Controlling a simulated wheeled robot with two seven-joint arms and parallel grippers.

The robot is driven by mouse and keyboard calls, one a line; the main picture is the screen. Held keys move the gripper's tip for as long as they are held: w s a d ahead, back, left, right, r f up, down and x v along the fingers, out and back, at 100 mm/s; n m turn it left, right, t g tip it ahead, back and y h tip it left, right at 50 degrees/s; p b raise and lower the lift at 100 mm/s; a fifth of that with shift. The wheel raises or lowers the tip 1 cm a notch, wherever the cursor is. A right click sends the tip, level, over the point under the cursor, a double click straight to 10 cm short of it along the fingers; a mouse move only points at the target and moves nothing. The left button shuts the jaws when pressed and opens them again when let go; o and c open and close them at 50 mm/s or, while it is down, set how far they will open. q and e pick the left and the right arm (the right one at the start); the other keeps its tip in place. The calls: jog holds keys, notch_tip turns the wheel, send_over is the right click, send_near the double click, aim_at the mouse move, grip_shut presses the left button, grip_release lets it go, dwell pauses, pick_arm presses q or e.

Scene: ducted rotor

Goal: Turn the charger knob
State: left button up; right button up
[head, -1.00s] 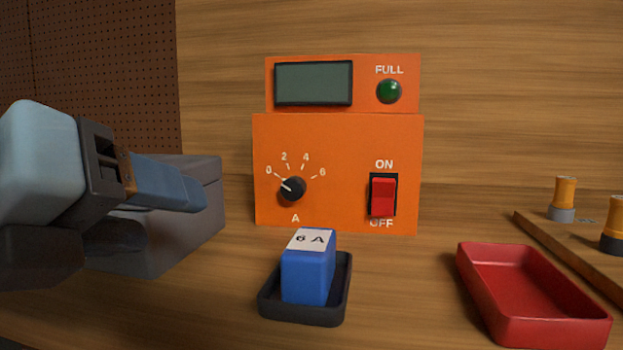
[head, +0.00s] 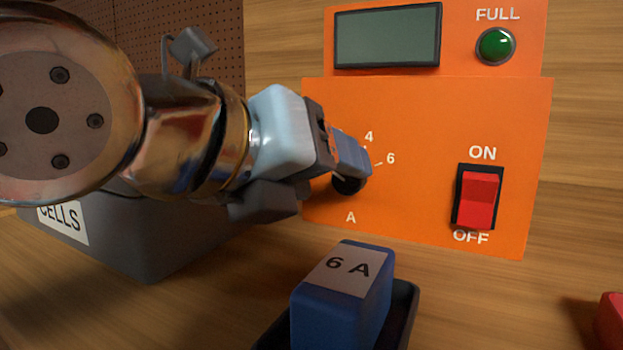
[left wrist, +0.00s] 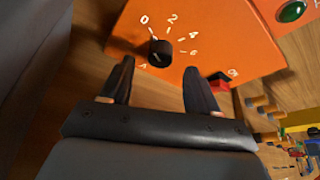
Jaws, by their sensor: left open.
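The black charger knob (head: 348,186) is on the orange charger panel (head: 420,180), partly hidden behind my left gripper in the head view. In the left wrist view the knob (left wrist: 160,52) shows whole, under the 0, 2, 4, 6 scale; its pointer is too small to read surely. My left gripper (head: 352,157) is open at the panel. In the left wrist view its fingers (left wrist: 158,66) stand apart, with the knob between and just beyond the tips; I cannot tell whether they touch it. My right gripper is not in view.
A blue block marked 6 A (head: 343,300) stands in a black tray (head: 402,312) below the panel. The red switch (head: 478,198) is right of the knob. A grey CELLS box (head: 150,240) stands left. A green FULL lamp (head: 495,46) is at upper right.

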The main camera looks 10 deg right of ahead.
aim_at(346, 180)
pick_arm(q)
jog(key=shift+x, duration=1.75)
jog(key=c, duration=1)
jog(key=shift+r+m+y+p, duration=0.35)
jog(key=shift+m+p, duration=0.25)
jog(key=shift+p, duration=0.6)
jog(key=shift+c, duration=0.2)
jog(key=m+t+y+p, duration=0.1)
jog(key=m+p, duration=0.1)
jog(key=p, duration=0.1)
jog(key=shift+s+d+y+p, duration=0.1)
jog(key=shift+y+p, duration=0.15)
jog(key=shift+p, duration=0.1)
jog(key=shift+f+m+t+y+p, duration=0.15)
jog(key=shift+m+t+y+p, duration=0.15)
jog(key=shift+m+p, duration=0.55)
jog(key=shift+f+p, duration=0.1)
jog(key=shift+p, duration=0.35)
